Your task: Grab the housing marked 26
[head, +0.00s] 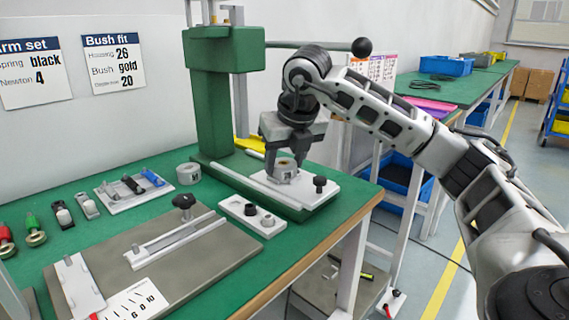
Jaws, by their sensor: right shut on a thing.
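My right gripper (286,168) reaches down from the right and is shut on a grey round housing (284,175) with a dark marking on its side, too small to read surely. This housing is at the white plate (325,192) on the base of the green press; I cannot tell whether it touches the plate. A second grey ring-shaped housing (188,174) stands on the green bench to the left, its mark unreadable. A wall sheet (113,62) headed "Bush fit" reads Housing 26, Bush gold. My left gripper is not in view.
The green press (213,100) rises behind the gripper, its lever with a black ball close to my right arm. A small white block with pegs (252,216), a grey fixture board (150,262) and a tray of small parts (134,189) lie left and in front.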

